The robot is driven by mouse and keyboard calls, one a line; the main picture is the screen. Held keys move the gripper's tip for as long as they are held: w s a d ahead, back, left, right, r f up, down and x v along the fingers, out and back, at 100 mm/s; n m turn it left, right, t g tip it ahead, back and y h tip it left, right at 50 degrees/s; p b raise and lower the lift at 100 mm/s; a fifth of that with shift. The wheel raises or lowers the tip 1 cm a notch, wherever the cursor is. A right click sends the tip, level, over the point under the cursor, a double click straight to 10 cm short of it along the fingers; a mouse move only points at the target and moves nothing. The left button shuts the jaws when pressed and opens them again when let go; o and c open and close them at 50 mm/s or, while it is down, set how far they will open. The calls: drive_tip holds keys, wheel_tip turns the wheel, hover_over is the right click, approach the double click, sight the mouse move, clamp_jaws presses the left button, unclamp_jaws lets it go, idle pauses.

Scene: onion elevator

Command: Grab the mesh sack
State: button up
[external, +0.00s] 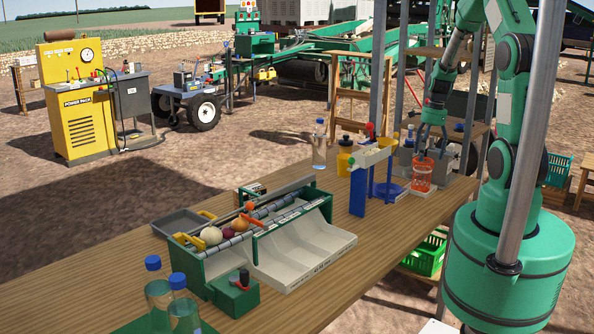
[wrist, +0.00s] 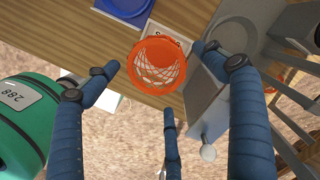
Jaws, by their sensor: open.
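The mesh sack (external: 421,174) is an orange-red net standing upright on a small pale base near the right end of the wooden table. In the wrist view I look down into the sack (wrist: 157,62), with its orange rim round and open and white netting inside. My gripper (external: 432,150) is open above the sack, fingers pointing down. In the wrist view two blue fingers flank the sack at left and right, and a third is below it. I see gaps between the fingers and the rim. The sack's lower part is hidden in the wrist view.
A blue-and-white stand (external: 372,178) is close left of the sack. A grey device (external: 440,158) sits just behind it, also beside the right finger in the wrist view (wrist: 200,95). A yellow bottle (external: 345,157), a clear bottle (external: 319,145) and a green-and-white sorter (external: 305,245) stand farther left.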

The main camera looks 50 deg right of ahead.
sight(425, 160)
drive_tip(key=shift+a+f, duration=0.2)
drive_tip(key=shift+f, duration=1.4)
drive_tip(key=shift+w+a+f+b, duration=0.15)
drive_tip(key=shift+f+b, duration=0.35)
drive_tip(key=shift+f, duration=0.8)
drive_tip(key=shift+a+f+b, duration=0.2)
drive_tip(key=shift+f+b, duration=0.3)
drive_tip(key=shift+f, duration=0.8)
drive_tip(key=c, duration=1.2)
